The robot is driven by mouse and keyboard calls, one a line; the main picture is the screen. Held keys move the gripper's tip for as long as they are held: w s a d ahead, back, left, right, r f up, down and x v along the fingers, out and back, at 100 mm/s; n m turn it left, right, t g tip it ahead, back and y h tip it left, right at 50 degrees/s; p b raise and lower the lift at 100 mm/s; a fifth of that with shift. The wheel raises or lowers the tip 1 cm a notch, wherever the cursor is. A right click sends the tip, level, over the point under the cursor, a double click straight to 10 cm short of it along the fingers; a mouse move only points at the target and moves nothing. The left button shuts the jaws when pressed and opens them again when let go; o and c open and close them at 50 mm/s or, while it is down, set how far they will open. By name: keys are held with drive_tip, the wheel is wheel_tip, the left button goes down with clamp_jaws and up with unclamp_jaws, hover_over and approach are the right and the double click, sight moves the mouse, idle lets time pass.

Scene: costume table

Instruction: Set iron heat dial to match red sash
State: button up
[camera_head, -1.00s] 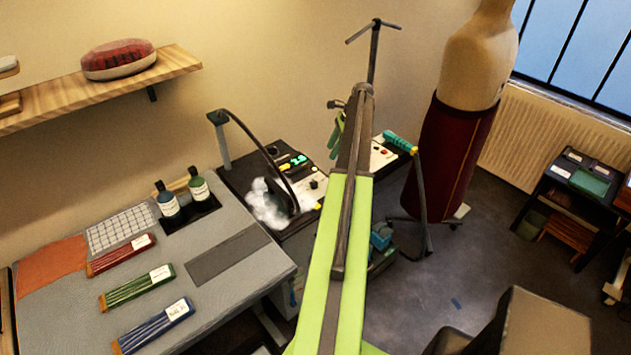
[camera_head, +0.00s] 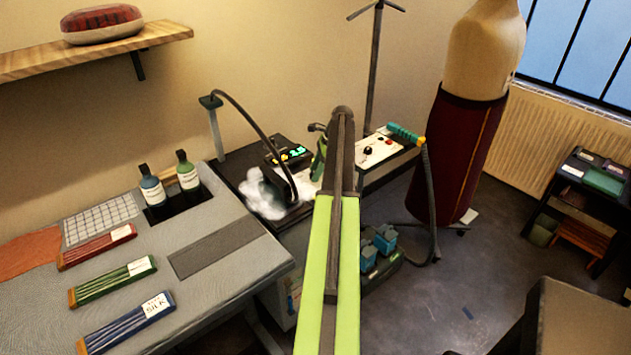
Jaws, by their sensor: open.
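A red folded sash (camera_head: 97,248) with a white label lies on the grey table at left; its label is too small to read. A dark iron (camera_head: 284,180) with a curved black hose sits on the dark stand behind, wrapped in white steam. A pale control panel (camera_head: 385,157) right of my arm has a black knob (camera_head: 367,150) and a red button. I cannot tell where the knob points.
Green (camera_head: 112,282) and blue (camera_head: 125,323) bundles lie near the red one. Two bottles (camera_head: 170,185) stand at the table's back. A teal-handled tool (camera_head: 405,134) with a hose lies beside the panel. A dress form (camera_head: 455,150) stands at right.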

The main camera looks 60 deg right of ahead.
drive_tip(key=shift+f, duration=0.1)
clamp_jaws()
drive_tip(key=shift+n, duration=0.3)
unclamp_jaws()
idle(0.4)
drive_tip(key=p+v, duration=1.6)
drive_tip(key=v, duration=0.1)
drive_tip(key=shift+w+r, duration=0.15)
drive_tip(key=shift+r, duration=0.05)
drive_tip(key=shift+d, duration=0.15)
